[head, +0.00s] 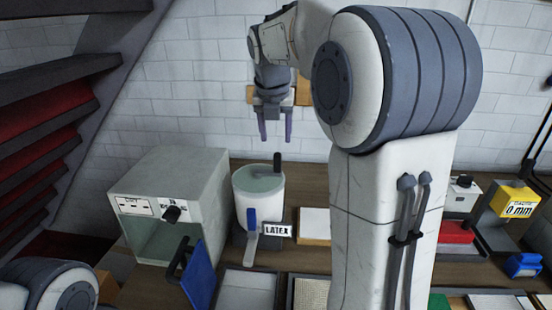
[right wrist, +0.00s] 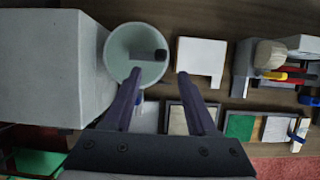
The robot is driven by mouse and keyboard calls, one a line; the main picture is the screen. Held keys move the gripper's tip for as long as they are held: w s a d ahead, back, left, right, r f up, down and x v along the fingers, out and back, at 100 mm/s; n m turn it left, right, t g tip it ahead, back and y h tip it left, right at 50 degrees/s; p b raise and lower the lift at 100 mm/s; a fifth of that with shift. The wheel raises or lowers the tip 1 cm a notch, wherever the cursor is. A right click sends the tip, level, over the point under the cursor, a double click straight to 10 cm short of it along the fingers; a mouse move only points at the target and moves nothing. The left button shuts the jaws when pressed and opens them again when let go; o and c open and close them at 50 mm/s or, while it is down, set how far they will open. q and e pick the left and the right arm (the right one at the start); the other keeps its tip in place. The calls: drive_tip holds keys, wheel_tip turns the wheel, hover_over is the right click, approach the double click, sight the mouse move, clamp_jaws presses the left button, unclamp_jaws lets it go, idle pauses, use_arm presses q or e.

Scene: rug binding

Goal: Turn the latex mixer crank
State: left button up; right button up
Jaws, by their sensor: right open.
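The latex mixer is a white pot (head: 262,205) with a LATEX label (head: 277,230), standing on the bench at centre. Its black crank handle (head: 277,162) stands upright above the rim, and it also shows inside the pot's outline in the right wrist view (right wrist: 161,55). My right gripper (head: 276,138) is open and empty, pointing down above and behind the crank, apart from it. In the right wrist view its fingertips (right wrist: 160,74) are spread, with the left one overlapping the pot's edge. My left gripper is out of view.
A grey box with a dark knob (head: 172,214) stands close left of the pot. A blue-handled tool (head: 251,222) is at the pot's front. A white block (head: 314,224) lies to the right. A yellow gauge (head: 516,204) is at far right.

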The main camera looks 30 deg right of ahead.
sight(278, 155)
drive_tip(key=x, duration=1)
drive_tip(key=shift+d+p, duration=0.15)
drive_tip(key=shift+p, duration=0.25)
clamp_jaws()
